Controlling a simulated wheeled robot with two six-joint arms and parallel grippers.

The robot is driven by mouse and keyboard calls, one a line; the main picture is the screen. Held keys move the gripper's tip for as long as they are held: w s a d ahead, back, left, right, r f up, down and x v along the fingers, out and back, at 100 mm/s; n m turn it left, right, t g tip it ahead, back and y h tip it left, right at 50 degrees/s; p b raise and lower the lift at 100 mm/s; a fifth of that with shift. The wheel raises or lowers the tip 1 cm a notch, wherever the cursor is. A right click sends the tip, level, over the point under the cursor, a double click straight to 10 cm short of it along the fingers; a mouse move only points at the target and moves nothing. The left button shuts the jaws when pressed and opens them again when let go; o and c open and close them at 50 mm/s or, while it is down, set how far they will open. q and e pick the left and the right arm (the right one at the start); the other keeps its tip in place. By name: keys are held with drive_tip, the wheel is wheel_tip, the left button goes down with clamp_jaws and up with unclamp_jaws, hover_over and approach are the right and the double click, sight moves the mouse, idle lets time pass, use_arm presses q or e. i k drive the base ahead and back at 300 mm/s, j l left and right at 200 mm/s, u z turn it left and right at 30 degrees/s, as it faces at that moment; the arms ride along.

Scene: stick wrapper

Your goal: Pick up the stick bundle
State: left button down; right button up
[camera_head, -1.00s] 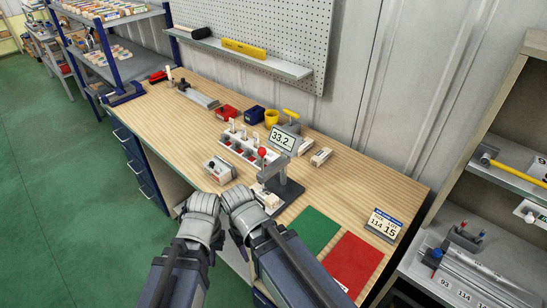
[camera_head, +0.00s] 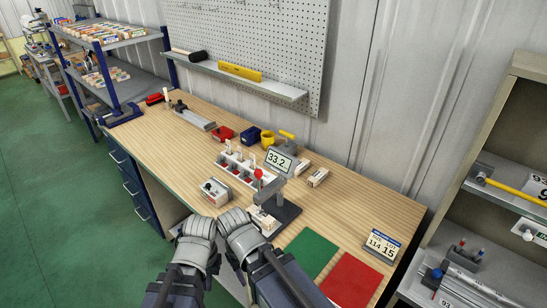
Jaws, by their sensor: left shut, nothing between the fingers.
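Small pale blocks that look like stick bundles lie on the workbench (camera_head: 215,150): one (camera_head: 318,177) right of the grey display device, another (camera_head: 302,165) beside it. A third pale block (camera_head: 262,217) sits low in the grey press with the red knob (camera_head: 258,174). I cannot tell for sure which is the stick bundle. My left gripper (camera_head: 200,222) is shut and empty at the bench's front edge. My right gripper (camera_head: 236,218) is close beside it, just left of the press; its fingers are hard to make out, and I see nothing held.
The display (camera_head: 279,160) reads 33.2. A rack with red-marked slots (camera_head: 235,167) and a small grey box (camera_head: 215,191) stand left of the press. Green (camera_head: 310,252) and red (camera_head: 350,282) mats lie front right. A shelf unit (camera_head: 500,170) stands at the right. The bench's left part has bare room.

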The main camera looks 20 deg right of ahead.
sight(266, 221)
drive_tip(key=k+l+z, duration=0.15)
drive_tip(key=z, duration=0.2)
drive_tip(key=k+l+z, duration=0.15)
drive_tip(key=z, duration=0.25)
drive_tip(key=k+l+z, duration=0.1)
drive_tip(key=l+z, duration=0.25)
